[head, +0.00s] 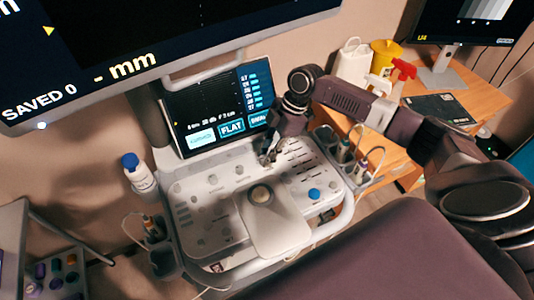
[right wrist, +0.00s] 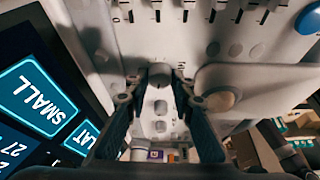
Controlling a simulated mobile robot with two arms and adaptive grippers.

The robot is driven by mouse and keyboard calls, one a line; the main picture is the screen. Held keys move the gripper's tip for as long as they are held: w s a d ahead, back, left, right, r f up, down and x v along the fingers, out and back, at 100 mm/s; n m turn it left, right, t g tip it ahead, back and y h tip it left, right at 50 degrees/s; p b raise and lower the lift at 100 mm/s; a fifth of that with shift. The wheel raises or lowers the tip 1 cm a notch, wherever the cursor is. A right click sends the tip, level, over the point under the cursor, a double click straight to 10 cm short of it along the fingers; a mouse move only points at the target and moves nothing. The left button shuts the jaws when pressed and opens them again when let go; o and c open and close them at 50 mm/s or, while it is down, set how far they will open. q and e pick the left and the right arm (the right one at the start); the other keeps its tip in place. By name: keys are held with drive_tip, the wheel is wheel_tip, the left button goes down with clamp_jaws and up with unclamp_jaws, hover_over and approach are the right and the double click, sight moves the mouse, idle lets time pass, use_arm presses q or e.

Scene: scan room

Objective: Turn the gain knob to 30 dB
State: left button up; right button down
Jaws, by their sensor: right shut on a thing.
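The ultrasound console's control panel (head: 225,200) carries several small grey knobs and keys. My right gripper (head: 268,160) reaches down to the panel's upper part, just below the screen. In the right wrist view my right gripper (right wrist: 160,92) has its two fingers around a rounded grey knob (right wrist: 160,72), which I take as the gain knob; no label on it is legible. The console screen (head: 215,100) shows a line of small settings text, too small to read surely, above boxes such as FLAT. My left gripper is not in view.
A blue knob (head: 314,193), a trackball (head: 260,194) and slider rows share the panel. A white bottle (head: 139,173) stands left of it and probe holders (head: 345,150) flank its right. A large monitor (head: 160,40) hangs above; a dark padded couch (head: 400,260) lies in front.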

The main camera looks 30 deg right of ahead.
drive_tip(key=shift+r, duration=0.1)
drive_tip(key=c, duration=1.7)
unclamp_jaws()
drive_tip(key=shift+o, duration=0.2)
drive_tip(key=v, duration=1.2)
